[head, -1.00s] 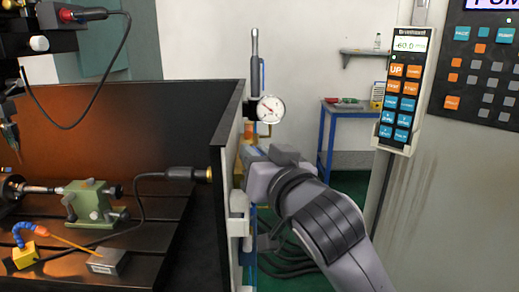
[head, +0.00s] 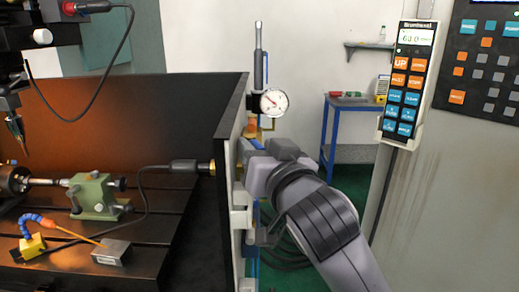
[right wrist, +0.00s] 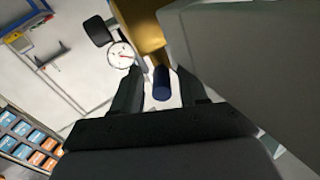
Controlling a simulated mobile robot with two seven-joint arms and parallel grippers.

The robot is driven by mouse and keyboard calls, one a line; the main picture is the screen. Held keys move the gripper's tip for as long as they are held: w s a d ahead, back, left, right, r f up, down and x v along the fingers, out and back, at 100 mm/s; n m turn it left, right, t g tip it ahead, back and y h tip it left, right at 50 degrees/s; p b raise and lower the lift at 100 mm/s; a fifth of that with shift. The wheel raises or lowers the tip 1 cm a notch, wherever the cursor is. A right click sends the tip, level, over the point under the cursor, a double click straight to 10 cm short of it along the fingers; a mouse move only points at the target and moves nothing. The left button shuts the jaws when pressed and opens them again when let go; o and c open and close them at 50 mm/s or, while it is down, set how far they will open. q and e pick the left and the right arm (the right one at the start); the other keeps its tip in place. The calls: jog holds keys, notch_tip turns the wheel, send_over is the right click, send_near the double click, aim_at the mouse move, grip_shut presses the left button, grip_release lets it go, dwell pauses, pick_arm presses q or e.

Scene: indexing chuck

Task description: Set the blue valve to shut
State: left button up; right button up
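The blue valve handle (right wrist: 161,84) shows in the right wrist view as a short dark blue rod below a yellow brass body (right wrist: 142,27). In the head view a bit of blue handle (head: 256,144) shows just above my right gripper, under the round gauge (head: 273,102). My right gripper (right wrist: 160,92) is open, with one finger on each side of the blue handle. Light gaps show between the handle and both fingers. In the head view my right gripper (head: 258,170) is beside the machine's side panel, its fingertips mostly hidden. My left gripper is not in view.
The machine's side panel (head: 231,150) stands close left of my right gripper. A hand-held control pendant (head: 408,82) hangs at the right on a grey cabinet (head: 435,190). A blue table (head: 350,103) stands behind. Hoses lie on the green floor below.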

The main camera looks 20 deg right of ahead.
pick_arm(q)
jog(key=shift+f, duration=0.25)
pick_arm(e)
jog(key=shift+r+n+y, duration=0.1)
jog(key=shift+n+y, duration=0.2)
jog(key=shift+y, duration=0.2)
